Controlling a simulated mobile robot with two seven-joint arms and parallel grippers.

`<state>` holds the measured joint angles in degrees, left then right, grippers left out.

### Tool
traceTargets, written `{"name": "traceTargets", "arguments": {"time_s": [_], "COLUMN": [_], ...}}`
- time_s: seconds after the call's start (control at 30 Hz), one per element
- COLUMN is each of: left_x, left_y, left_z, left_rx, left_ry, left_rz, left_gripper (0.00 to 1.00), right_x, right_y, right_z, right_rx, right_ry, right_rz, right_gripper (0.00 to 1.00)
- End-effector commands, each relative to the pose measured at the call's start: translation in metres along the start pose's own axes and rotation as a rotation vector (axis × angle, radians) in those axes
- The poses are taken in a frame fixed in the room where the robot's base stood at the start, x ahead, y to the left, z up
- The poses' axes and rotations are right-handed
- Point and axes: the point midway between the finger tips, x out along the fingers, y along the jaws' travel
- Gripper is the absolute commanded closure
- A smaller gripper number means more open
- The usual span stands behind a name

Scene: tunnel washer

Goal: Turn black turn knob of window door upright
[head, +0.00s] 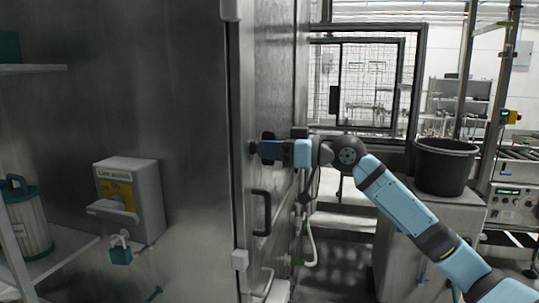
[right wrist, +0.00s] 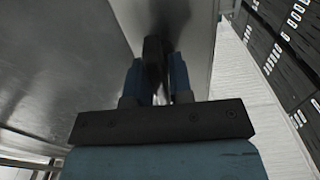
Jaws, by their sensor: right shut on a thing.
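The black turn knob (head: 252,147) sits on the narrow side face of the metal cabinet, above a black bar handle (head: 262,212). My right gripper (head: 264,149) reaches it from the right and is shut on it. In the right wrist view, the dark knob (right wrist: 153,48) shows between the two blue fingers of my right gripper (right wrist: 154,75). The fingers and my wrist hide much of the knob, so I cannot tell its exact angle. My left gripper is in neither view.
A black bucket (head: 445,166) stands on a grey box (head: 415,235) beyond my right arm. A mesh gate (head: 365,85) stands behind.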

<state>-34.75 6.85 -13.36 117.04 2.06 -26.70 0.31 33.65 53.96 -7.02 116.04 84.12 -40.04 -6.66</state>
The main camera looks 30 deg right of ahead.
Motion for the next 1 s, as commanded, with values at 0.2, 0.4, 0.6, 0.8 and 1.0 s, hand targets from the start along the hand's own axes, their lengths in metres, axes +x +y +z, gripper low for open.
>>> {"name": "traceTargets", "arguments": {"time_s": [0.2, 0.4, 0.6, 0.8, 1.0], "left_x": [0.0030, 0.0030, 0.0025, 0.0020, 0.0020], "left_y": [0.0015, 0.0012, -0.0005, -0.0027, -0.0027], "left_z": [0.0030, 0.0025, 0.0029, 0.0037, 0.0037], "left_rx": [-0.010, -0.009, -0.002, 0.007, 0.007], "left_ry": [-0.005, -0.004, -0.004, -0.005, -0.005], "left_rz": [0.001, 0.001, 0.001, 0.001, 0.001], "left_gripper": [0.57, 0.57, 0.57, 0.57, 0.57], "right_x": [0.0001, 0.0001, 0.0001, 0.0001, -0.0001], "right_y": [0.0001, 0.0000, 0.0000, 0.0000, 0.0000], "right_z": [0.0005, 0.0000, -0.0001, -0.0001, 0.0000], "right_rx": [-0.048, -0.060, -0.059, -0.059, -0.058], "right_ry": [-0.001, -0.001, 0.000, 0.000, 0.000], "right_rz": [0.000, 0.000, 0.000, 0.000, 0.000], "right_gripper": [1.00, 1.00, 1.00, 0.62, 0.62]}}
